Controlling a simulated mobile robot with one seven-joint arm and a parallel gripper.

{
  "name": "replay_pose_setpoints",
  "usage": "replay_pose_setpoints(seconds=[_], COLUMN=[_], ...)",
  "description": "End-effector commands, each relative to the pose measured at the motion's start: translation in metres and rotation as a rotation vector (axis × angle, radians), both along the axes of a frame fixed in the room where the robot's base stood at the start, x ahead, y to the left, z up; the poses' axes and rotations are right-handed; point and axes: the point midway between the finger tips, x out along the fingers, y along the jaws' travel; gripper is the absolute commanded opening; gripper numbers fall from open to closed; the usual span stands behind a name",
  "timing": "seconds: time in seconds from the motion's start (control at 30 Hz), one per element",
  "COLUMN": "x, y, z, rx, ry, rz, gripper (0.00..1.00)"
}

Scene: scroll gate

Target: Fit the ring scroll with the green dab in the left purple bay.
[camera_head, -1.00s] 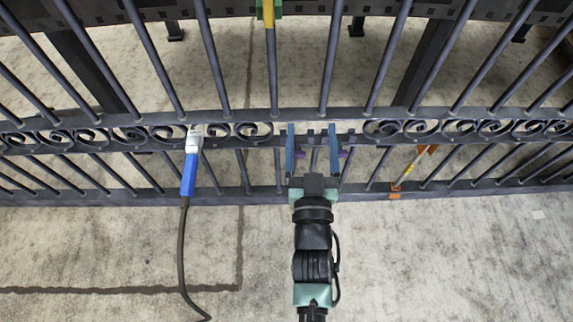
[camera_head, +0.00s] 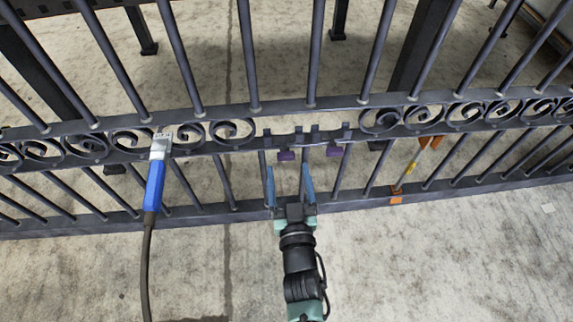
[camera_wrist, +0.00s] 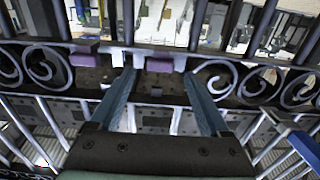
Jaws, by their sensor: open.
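No ring scroll with a green dab is visible in either current view. Two purple blocks mark the bays in the scroll band's gap: the left purple block (camera_head: 286,155) and the right purple block (camera_head: 333,151). My gripper (camera_head: 289,170) is open and empty, its blue fingers just below the left block. The wrist view shows the gate from the opposite direction. There, the open fingers (camera_wrist: 158,77) are on either side of one purple block (camera_wrist: 160,65), with the other purple block (camera_wrist: 84,47) to the left.
Dark scrolls (camera_head: 232,132) fill the band on both sides of the gap. A blue-handled tool (camera_head: 155,182) with a cable rests against the band at left. An orange and yellow tool (camera_head: 411,165) leans at right. Vertical bars stand above and below; concrete floor is open in front.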

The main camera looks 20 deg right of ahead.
Motion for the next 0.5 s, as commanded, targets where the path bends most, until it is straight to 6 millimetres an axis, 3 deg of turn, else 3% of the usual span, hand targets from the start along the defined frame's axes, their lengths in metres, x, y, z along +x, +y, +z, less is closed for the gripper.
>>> replay_pose_setpoints(seconds=[0.2, 0.5], x=[0.029, 0.038], y=[-0.008, -0.011], z=[-0.002, 0.000], rx=[-0.001, 0.000], ry=[-0.001, 0.001], rz=[0.001, 0.000], gripper=[0.80, 0.80])
